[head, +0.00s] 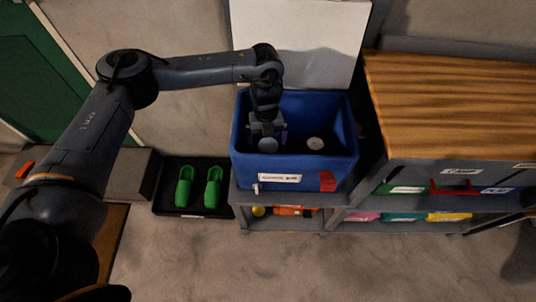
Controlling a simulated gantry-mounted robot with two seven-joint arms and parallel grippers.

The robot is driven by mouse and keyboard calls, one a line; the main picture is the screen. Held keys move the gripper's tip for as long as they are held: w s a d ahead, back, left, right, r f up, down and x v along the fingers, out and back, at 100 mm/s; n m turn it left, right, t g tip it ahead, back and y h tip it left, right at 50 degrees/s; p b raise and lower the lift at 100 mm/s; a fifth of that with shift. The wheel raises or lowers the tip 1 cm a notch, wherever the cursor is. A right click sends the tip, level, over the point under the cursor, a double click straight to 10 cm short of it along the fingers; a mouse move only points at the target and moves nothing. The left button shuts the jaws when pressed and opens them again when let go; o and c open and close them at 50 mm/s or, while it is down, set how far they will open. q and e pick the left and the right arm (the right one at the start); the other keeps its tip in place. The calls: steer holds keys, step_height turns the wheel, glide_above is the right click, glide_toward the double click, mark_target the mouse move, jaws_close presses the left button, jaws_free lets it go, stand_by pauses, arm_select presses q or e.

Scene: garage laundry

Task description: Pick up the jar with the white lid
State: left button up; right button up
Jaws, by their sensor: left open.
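A blue bin (240,165) stands open on a low shelf, and two round tops show inside it. The one on the right (315,143) is pale and whitish, and looks like the white lid of a jar seen from above. The one on the left (268,145) is blue-grey, and I cannot tell what it belongs to. My left gripper (267,130) reaches down into the bin, open, just above or beside the left round top and to the left of the whitish one. I cannot tell whether it touches anything. My right gripper is not in view.
A large white panel (300,40) stands up behind the bin. A wood-topped shelf unit (460,105) with coloured, labelled bins is close on the right. Green clogs (184,187) lie on a black tray at the left. The floor in front is clear.

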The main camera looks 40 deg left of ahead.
mark_target(268, 145)
arm_select(q)
steer(key=shift+f, duration=0.55)
steer(key=f+b, duration=0.3)
steer(key=shift+d+f, duration=0.3)
steer(key=shift+f, duration=0.05)
steer(key=shift+s+d+f, duration=0.1)
steer(key=shift+f, duration=0.5)
steer(key=shift+c, duration=0.3)
steer(key=shift+r, duration=0.1)
steer(key=c, duration=1.1)
